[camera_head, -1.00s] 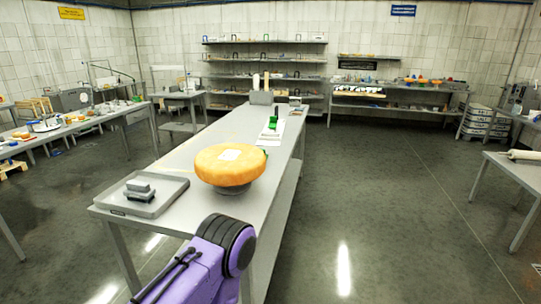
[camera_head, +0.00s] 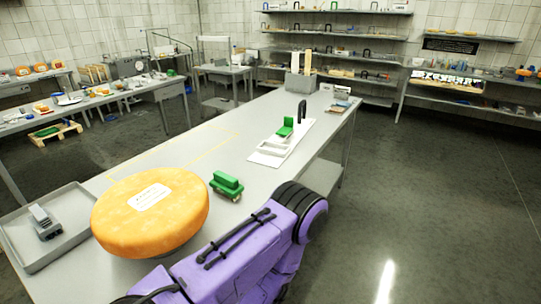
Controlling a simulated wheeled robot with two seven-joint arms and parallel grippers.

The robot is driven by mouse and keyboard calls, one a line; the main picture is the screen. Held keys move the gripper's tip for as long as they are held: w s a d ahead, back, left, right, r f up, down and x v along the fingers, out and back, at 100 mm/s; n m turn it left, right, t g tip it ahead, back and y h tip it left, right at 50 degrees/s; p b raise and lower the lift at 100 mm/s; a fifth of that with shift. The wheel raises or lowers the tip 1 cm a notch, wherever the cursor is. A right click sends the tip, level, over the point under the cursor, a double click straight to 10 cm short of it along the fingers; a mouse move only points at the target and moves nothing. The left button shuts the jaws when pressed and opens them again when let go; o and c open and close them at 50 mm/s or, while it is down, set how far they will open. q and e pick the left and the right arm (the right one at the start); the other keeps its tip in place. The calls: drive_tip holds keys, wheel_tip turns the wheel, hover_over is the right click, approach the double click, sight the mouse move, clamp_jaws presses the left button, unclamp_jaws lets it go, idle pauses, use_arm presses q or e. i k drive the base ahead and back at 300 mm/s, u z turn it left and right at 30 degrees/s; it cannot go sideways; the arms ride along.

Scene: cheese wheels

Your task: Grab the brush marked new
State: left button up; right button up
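A green brush-like block (camera_head: 227,184) lies on the long grey table, just right of the cheese wheel. Another green piece (camera_head: 286,127) stands on a white tray (camera_head: 266,159) further along the table. A grey holder (camera_head: 300,82) with two upright pale wooden handles stands at the table's far end. I cannot read any "new" mark on these things. A purple arm link of mine crosses the bottom of the view, over the table's near right edge. Neither gripper shows.
An orange cheese wheel (camera_head: 150,222) with a white label sits on a dark stand. Left of it is a grey tray (camera_head: 30,262) holding a grey block (camera_head: 44,222). Side tables and wall shelves stand behind. The floor right of the table is clear.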

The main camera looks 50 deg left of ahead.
sight(227, 185)
drive_tip(key=i, duration=2.7)
drive_tip(key=u, duration=3.2)
